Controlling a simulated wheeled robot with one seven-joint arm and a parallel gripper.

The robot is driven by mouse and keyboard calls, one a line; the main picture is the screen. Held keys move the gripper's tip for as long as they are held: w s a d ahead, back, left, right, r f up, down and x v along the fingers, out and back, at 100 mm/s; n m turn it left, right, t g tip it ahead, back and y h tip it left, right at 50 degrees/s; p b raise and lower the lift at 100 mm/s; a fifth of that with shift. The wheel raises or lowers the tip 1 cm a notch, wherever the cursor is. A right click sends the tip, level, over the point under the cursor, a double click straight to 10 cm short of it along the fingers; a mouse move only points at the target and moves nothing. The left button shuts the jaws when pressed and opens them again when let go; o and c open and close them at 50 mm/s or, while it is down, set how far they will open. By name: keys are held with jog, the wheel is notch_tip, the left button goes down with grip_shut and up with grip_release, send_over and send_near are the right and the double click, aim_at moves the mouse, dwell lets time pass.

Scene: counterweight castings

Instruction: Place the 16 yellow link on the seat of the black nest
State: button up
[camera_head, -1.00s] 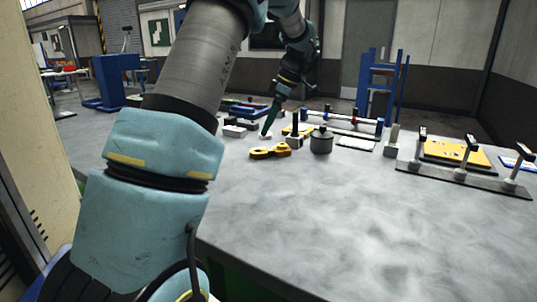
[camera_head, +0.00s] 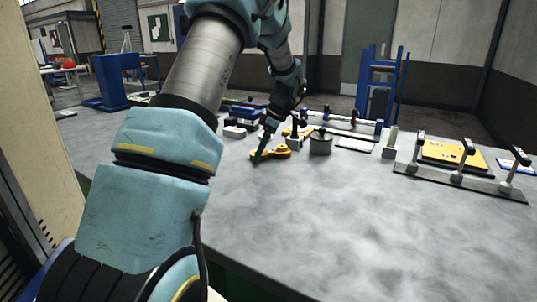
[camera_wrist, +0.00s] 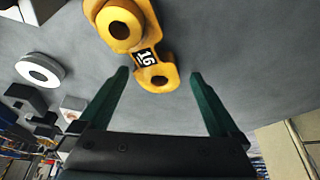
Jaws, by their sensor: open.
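The yellow link (camera_head: 282,151) lies flat on the grey table. In the wrist view the yellow link (camera_wrist: 168,75) shows a black label reading 16, with a large round boss at one end and a smaller end toward me. My gripper (camera_wrist: 160,74) is open, with its green fingers on either side of the smaller end and nothing held. In the head view my gripper (camera_head: 259,158) is low at the link's left end. Dark block-like parts (camera_wrist: 27,96) show at left in the wrist view; I cannot tell whether they are the black nest.
A grey lidded pot (camera_head: 320,144) stands right of the link. A white ring (camera_wrist: 40,70) shows in the wrist view. A clamp rail (camera_head: 470,182) and a yellow plate (camera_head: 448,153) are at right. The front of the table (camera_head: 330,220) is clear.

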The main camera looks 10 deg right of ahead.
grip_shut()
dwell(0.7)
